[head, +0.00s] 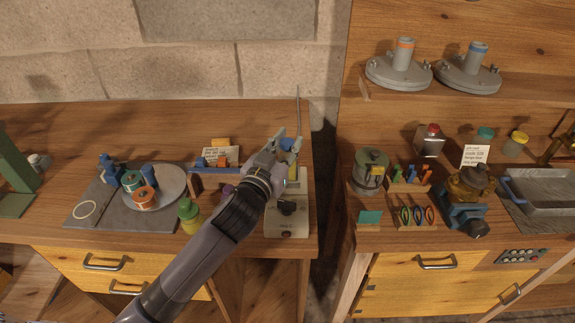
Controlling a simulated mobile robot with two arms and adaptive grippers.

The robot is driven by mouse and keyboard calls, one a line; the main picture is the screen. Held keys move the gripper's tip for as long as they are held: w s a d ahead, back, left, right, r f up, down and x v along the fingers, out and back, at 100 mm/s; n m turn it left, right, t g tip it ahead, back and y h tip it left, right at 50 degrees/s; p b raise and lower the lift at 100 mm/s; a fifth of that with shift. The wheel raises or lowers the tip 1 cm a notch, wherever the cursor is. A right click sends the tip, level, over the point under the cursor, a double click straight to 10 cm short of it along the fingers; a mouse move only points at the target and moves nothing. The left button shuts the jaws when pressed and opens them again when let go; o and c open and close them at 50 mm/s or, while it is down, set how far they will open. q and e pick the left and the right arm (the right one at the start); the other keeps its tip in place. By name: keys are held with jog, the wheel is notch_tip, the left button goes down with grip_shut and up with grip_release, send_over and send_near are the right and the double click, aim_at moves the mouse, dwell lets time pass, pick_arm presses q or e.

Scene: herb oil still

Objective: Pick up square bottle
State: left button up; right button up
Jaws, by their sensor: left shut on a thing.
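A squarish bottle with a red cap (430,143) stands upright on the right bench, behind the small racks. My left gripper (287,139) is over the right end of the left bench, above the grey device, well to the left of this bottle. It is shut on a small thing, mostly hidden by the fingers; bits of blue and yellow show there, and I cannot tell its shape. My right gripper is not in view.
The grey device (288,217) stands at the left bench's right edge, with a dark gap between the benches. A green-capped bottle (189,215) stands beside my arm. A lidded pot (370,170), a teal-capped jar (485,135) and a yellow-capped jar (516,143) stand on the right bench.

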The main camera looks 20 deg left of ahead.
pick_arm(q)
grip_shut()
dwell(0.5)
